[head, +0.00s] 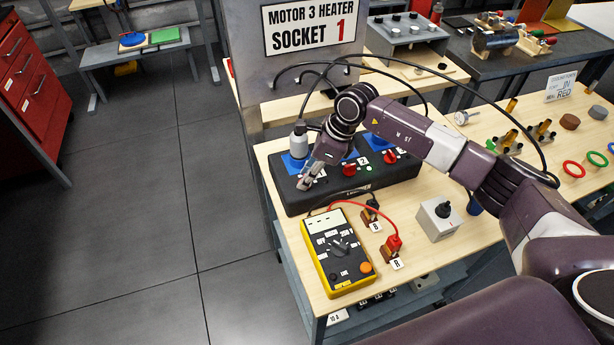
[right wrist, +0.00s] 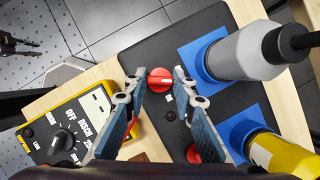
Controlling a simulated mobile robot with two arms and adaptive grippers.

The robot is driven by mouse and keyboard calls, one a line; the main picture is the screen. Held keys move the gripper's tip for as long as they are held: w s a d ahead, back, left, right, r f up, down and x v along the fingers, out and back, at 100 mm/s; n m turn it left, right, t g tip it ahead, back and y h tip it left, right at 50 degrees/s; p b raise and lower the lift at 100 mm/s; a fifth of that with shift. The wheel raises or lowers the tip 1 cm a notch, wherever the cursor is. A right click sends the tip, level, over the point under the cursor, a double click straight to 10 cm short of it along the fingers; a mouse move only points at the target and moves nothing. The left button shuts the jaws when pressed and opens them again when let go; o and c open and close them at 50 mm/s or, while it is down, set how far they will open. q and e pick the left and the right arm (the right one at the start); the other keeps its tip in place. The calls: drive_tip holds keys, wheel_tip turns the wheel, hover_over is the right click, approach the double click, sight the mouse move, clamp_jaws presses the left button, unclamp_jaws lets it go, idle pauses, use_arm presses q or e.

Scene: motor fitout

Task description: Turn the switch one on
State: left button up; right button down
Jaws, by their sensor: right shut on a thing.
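The black switch box (head: 405,170) lies on the wooden bench. My right gripper (head: 306,182) reaches down over its left end and covers the knob there. In the right wrist view my right gripper (right wrist: 157,82) has its fingertips on both sides of a red round knob (right wrist: 160,79), shut on it. The knob carries a white line that lies roughly across the picture. Two more red knobs, a middle one (head: 349,170) and a right one (head: 389,157), stand on the box. A dark jointed part, seemingly my left gripper (right wrist: 18,40), shows small at the wrist view's top left.
A yellow multimeter (head: 337,250) with red and black leads lies in front of the box. A grey box with a black knob (head: 439,218) stands at right.

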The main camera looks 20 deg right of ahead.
drive_tip(key=m+t+b, duration=0.1)
drive_tip(key=m, duration=0.2)
drive_tip(key=shift+h, duration=0.3)
drive_tip(key=m+b, duration=0.2)
drive_tip(key=shift+a+f+m+t+h, duration=0.1)
drive_tip(key=shift+m+t+h, duration=0.2)
drive_tip(key=shift+h, duration=0.1)
drive_tip(key=m+h+b, duration=0.1)
drive_tip(key=m+b, duration=0.3)
drive_tip(key=shift+a+m+t+h, duration=0.15)
drive_tip(key=shift+m+t+h, duration=0.25)
drive_tip(key=shift+s+m+h+b, duration=0.1)
drive_tip(key=shift+m+h+b, duration=0.2)
drive_tip(key=shift+m+b, duration=0.35)
drive_tip(key=shift+r, duration=0.2)
drive_tip(key=c, duration=1.6)
unclamp_jaws()
